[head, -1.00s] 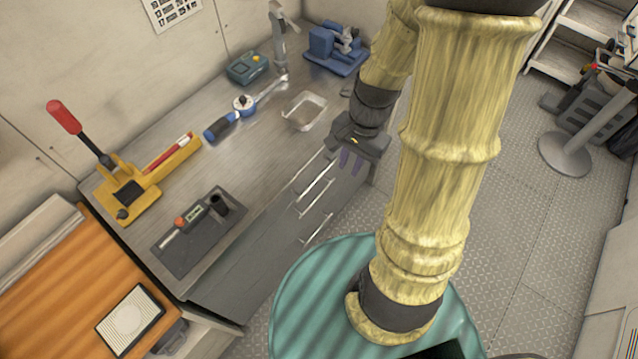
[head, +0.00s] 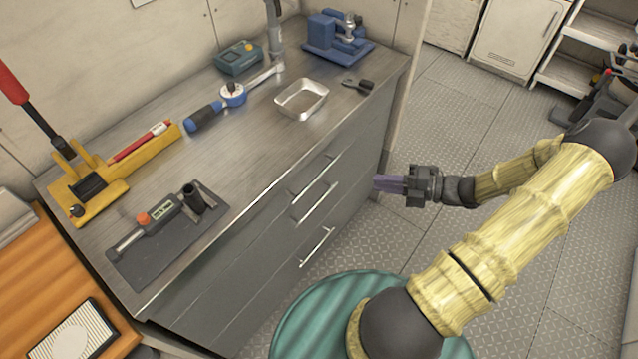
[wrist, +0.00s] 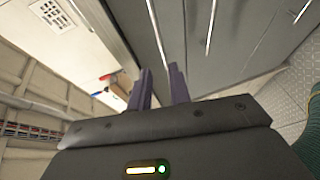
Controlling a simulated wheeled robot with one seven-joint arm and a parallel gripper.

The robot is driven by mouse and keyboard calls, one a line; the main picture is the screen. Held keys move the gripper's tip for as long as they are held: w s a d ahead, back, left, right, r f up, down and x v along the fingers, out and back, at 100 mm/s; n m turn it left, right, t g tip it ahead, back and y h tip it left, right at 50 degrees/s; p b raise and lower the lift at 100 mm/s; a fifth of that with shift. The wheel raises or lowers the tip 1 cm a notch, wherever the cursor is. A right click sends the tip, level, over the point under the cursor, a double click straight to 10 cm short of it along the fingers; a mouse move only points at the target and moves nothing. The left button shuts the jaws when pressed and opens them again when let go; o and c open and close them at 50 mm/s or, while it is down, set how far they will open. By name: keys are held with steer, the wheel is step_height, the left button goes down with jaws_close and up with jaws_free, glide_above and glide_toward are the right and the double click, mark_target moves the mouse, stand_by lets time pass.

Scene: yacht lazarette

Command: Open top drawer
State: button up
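A grey cabinet has several drawers in its front, with bar handles one above another. The top drawer handle (head: 314,174) sits just below the worktop edge; the middle handle (head: 315,202) and a lower handle (head: 317,247) are under it. The drawer fronts look flush and shut. My gripper (head: 378,184) has purple fingers pointing left at the cabinet front, to the right of the handles and apart from them. In the wrist view my gripper (wrist: 160,80) shows a gap between its fingers, with nothing held. The top handle (wrist: 157,30) appears ahead of the fingers there.
The worktop (head: 255,145) carries a metal tray (head: 301,99), a torque wrench (head: 215,108), a blue vise (head: 337,40), a digital tool on a dark mat (head: 165,225) and a yellow press (head: 90,190). A teal round surface (head: 330,305) is near the cabinet front.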

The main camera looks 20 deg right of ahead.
mark_target(319, 175)
steer(key=shift+a, duration=0.1)
steer(key=x, duration=1.7)
steer(key=shift+w+f, duration=0.1)
steer(key=shift+w, duration=0.05)
jaws_close()
